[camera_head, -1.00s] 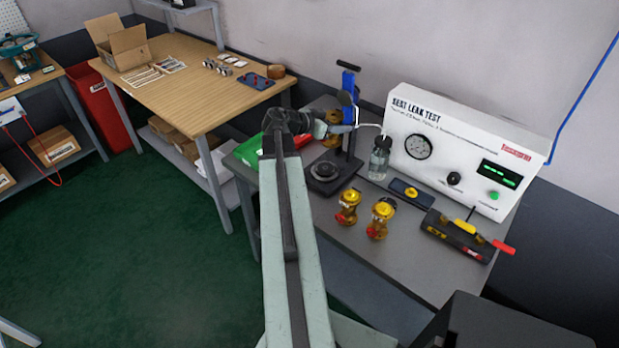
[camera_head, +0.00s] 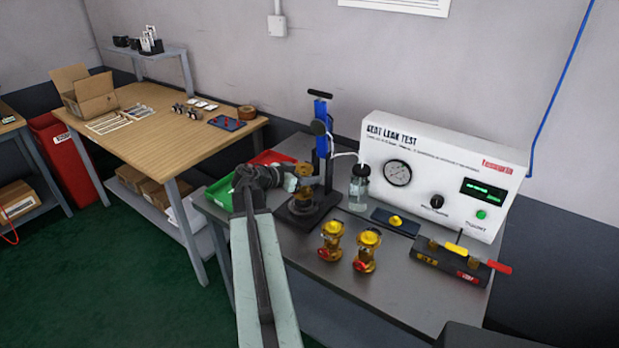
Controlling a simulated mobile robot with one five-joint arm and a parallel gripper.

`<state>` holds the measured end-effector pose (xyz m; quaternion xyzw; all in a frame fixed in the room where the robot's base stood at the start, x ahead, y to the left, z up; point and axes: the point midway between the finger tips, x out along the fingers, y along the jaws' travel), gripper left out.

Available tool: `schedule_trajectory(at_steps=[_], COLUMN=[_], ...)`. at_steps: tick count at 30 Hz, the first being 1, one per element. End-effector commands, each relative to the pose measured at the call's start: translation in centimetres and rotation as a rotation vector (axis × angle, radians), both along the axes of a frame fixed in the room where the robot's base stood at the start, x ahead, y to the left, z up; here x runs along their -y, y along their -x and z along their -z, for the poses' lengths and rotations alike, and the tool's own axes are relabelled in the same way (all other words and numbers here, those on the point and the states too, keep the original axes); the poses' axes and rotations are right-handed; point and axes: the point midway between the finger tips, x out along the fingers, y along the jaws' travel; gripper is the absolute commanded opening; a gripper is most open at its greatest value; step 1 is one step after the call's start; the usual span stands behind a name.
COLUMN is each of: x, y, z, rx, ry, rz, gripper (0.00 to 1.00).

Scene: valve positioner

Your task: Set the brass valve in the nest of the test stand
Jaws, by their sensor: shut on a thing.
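My gripper (camera_head: 297,182) is shut on a brass valve (camera_head: 304,171). The valve is upright at the test stand (camera_head: 321,150), which has a blue column and a black base. It sits low over the dark round nest (camera_head: 302,206), in front of the column. Its lower end is partly hidden by my gripper and is at or just above the nest; I cannot tell whether it is seated. Two more brass valves, one (camera_head: 331,241) and another (camera_head: 367,250), stand on the grey bench in front.
A white leak tester (camera_head: 440,175) and a bottle (camera_head: 359,190) stand right of the stand. A black block with yellow and red handles (camera_head: 450,262) is at the front right. Green (camera_head: 222,190) and red (camera_head: 272,158) trays lie left and behind.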

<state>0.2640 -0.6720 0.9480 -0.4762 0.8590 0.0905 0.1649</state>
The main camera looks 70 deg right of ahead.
Motion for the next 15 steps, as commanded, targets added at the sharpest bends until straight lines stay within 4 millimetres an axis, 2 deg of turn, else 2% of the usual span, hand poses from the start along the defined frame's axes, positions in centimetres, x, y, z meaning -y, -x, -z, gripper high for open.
schedule_trajectory(at_steps=[1,5,15], x=[0.0,0.0,0.1], y=[0.0,0.0,0.1], z=[1.3,3.1,3.0], rx=[-0.002,-0.002,-0.001], ry=[0.001,0.001,0.001], rz=[0.000,0.000,0.001], gripper=[0.00,0.00,0.00])
